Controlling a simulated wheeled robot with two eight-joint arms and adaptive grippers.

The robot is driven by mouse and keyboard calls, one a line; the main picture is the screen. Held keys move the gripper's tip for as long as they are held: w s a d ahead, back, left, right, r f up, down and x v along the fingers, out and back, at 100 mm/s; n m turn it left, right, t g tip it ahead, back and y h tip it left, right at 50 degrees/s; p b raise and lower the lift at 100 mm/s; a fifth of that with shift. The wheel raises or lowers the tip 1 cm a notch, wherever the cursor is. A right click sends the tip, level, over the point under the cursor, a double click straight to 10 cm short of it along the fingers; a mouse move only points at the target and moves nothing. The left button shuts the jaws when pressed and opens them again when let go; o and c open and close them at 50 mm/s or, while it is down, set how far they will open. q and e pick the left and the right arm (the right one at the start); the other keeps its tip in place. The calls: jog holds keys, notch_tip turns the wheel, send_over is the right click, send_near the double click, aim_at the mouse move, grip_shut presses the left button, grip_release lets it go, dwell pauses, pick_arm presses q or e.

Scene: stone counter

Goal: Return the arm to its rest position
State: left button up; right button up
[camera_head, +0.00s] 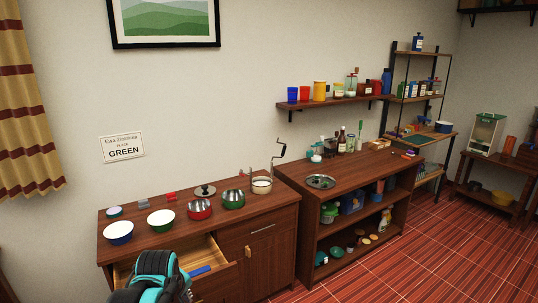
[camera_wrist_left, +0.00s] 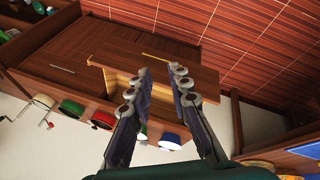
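My left arm, teal and black, rises at the bottom of the head view in front of an open drawer (camera_head: 203,249) of the wooden cabinet. In the left wrist view my left gripper (camera_wrist_left: 160,72) points toward the cabinet and drawer. Its two dark fingers stand apart with nothing held between them. The drawer front (camera_wrist_left: 195,77) shows beyond the fingertips; I cannot tell the exact distance. A blue object (camera_head: 200,271) lies by the drawer's near side. My right gripper is in neither view.
Blue (camera_head: 118,232), green (camera_head: 161,220) and red (camera_head: 199,209) bowls stand on the cabinet top (camera_head: 240,216) above the drawer. A second wooden unit (camera_head: 345,187) with crowded shelves stands to the right. Tiled floor (camera_head: 440,250) is clear at the lower right.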

pick_arm(q)
jog(key=s+d+f+m+t, duration=0.1)
jog(key=s+d+m, duration=0.1)
jog(key=s+m, duration=0.3)
jog(key=s+d+f+m+t, duration=0.1)
jog(key=s+d+m, duration=0.2)
jog(key=s+m, duration=0.3)
jog(key=s, duration=0.5)
jog(key=shift+f+m+h, duration=0.25)
jog(key=shift+m+h, duration=0.05)
jog(key=shift+h, duration=0.1)
